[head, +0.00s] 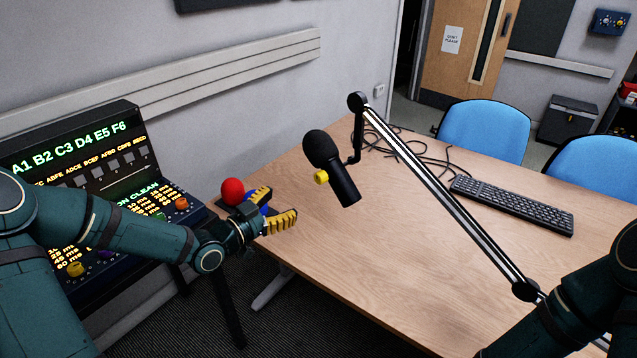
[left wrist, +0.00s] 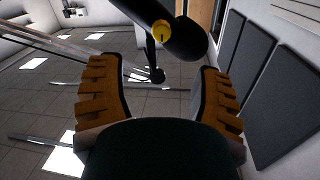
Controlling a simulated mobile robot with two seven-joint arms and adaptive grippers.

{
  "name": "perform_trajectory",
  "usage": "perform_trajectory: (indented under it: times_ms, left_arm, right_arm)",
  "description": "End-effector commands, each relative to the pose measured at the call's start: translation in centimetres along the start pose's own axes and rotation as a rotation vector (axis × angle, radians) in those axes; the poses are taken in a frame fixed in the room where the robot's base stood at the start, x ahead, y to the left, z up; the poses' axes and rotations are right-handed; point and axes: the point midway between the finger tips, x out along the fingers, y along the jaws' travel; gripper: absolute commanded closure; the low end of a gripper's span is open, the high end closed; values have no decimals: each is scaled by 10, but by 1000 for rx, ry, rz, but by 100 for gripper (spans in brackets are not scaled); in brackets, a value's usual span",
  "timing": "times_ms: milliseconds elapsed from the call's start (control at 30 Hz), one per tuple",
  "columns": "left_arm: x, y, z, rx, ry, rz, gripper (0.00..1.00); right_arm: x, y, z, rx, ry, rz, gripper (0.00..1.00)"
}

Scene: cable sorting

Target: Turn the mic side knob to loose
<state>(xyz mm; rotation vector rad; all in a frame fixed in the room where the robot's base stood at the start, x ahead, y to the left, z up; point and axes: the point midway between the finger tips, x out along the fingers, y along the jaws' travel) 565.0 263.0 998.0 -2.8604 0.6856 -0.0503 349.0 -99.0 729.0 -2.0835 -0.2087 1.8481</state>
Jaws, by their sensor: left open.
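The black microphone (head: 330,166) hangs tilted from its boom arm over the table, with its foam end up and to the left. A yellow side knob (head: 321,177) sits on its side facing my left gripper. My left gripper (head: 284,207) is open and empty, to the left of and a little below the knob, clearly apart from it. In the left wrist view the knob (left wrist: 161,31) shows a dark mark line and lies beyond the spread fingers (left wrist: 158,85), near the top. The right gripper is not in view; only part of my right arm shows.
The striped boom arm (head: 440,190) slants across the wooden table (head: 400,270). A black keyboard (head: 513,203) and loose cables (head: 410,147) lie behind it. A console (head: 100,160) with lit text stands at the left, and a red ball (head: 232,191) shows beside my left wrist.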

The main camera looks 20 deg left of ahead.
Motion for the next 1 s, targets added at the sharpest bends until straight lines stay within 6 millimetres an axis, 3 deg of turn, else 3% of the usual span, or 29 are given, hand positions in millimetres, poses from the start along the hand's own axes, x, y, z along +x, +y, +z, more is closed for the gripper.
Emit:
perform_trajectory:
  times_ms: [167,700,1000]
  left_arm:
    - [9,-4,-4,26,20,0,35]
    - [107,-3,-5,21,17,1,35]
    - [134,-3,-6,21,15,-1,35]
  right_arm:
    - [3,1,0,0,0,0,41]
    - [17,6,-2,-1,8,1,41]
    - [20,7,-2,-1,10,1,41]
